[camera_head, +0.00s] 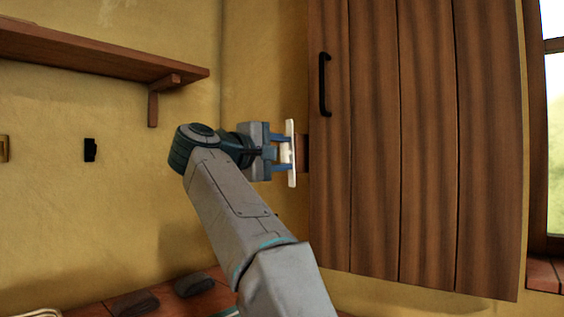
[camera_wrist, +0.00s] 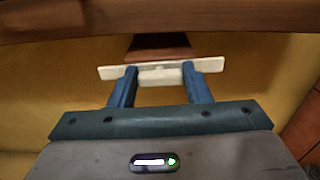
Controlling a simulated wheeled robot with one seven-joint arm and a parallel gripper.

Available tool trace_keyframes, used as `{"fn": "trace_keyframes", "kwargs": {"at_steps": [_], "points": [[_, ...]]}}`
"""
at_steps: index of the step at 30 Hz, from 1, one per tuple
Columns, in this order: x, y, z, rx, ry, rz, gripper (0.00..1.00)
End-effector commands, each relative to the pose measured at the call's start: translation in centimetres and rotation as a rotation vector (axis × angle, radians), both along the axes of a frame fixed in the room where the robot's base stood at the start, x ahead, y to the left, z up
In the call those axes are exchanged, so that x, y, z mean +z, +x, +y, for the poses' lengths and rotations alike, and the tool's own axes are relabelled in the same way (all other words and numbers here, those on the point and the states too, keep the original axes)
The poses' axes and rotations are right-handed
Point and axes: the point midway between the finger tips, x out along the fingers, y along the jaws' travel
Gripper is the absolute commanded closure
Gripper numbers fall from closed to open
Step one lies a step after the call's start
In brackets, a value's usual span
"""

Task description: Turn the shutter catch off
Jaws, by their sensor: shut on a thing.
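The shutter catch is a white bar (camera_head: 291,176) upright at the left edge of the wooden shutter (camera_head: 425,150), with a brown block (camera_head: 303,153) behind it. My gripper (camera_head: 285,152) reaches it from the left, its blue fingers against the bar. In the wrist view the bar (camera_wrist: 211,65) lies across the picture, and the fingers of my gripper (camera_wrist: 159,76) are shut on the catch's pale middle part (camera_wrist: 160,77). The brown block (camera_wrist: 158,46) shows beyond it. The shutter is closest along the top edge there (camera_wrist: 160,20).
A wooden shelf (camera_head: 100,56) juts from the wall at upper left. The shutter has a black handle (camera_head: 323,84). A window (camera_head: 553,130) is at far right. Dark objects (camera_head: 195,284) lie on the brick counter (camera_head: 95,309) below my arm.

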Motion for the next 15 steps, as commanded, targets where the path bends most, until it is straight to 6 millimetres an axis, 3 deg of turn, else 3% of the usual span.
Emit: {"fn": "trace_keyframes", "kwargs": {"at_steps": [15], "points": [[-0.12, 0.16, -0.07, 0.003, 0.050, -0.047, 0.97]]}}
